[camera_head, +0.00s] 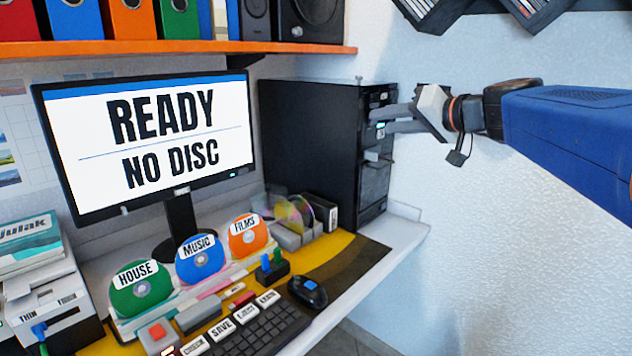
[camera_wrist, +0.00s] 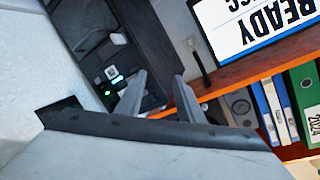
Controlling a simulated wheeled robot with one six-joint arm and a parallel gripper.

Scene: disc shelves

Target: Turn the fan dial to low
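The black computer tower (camera_head: 310,140) stands at the right end of the desk. Its front panel (camera_head: 377,175) faces right and carries small lit spots. My gripper (camera_head: 381,120) is level with the upper part of that front, its fingers apart with nothing between them. In the wrist view my gripper (camera_wrist: 159,76) is open in front of the tower front (camera_wrist: 98,50), where a white light and green lights (camera_wrist: 108,92) show left of the fingers. I cannot tell whether the fingers touch the tower. No part can be surely told as the fan dial, and no setting is readable.
The monitor (camera_head: 150,135) reads "READY NO DISC". An orange shelf (camera_head: 180,48) with binders runs above. The wall is right of the tower, with racks (camera_head: 480,8) high on it.

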